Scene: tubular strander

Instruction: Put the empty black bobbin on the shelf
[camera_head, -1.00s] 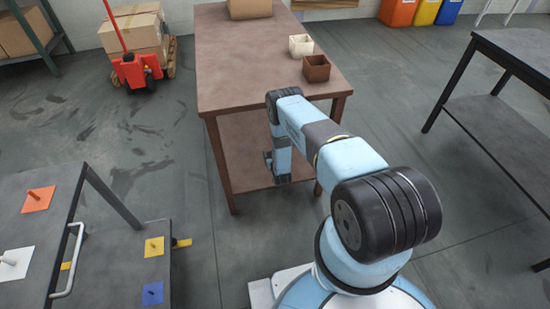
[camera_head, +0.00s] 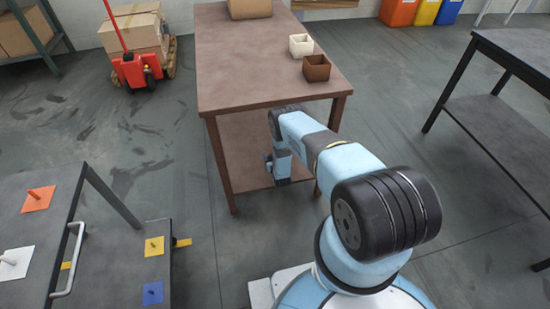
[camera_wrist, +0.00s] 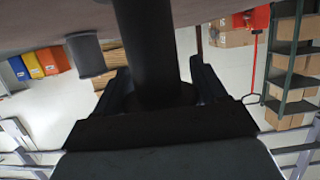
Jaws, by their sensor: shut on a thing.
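The black bobbin (camera_wrist: 148,45) is between the fingers of my gripper (camera_wrist: 158,88), which is shut on it. Its far end runs out of the top of the wrist view, so I cannot tell whether it touches the shelf. The brown lower shelf (camera_wrist: 45,22) fills the top of that inverted-looking view. In the head view, my gripper (camera_head: 278,168) is low at the table's front, over the lower shelf (camera_head: 240,160). The bobbin cannot be made out there.
A dark grey spool-like thing (camera_wrist: 87,55) is at the shelf, left of the held bobbin. The brown table top (camera_head: 240,60) is above my gripper, with a white box (camera_head: 300,46) and a brown box (camera_head: 316,68). A table leg (camera_head: 221,168) stands left of my gripper.

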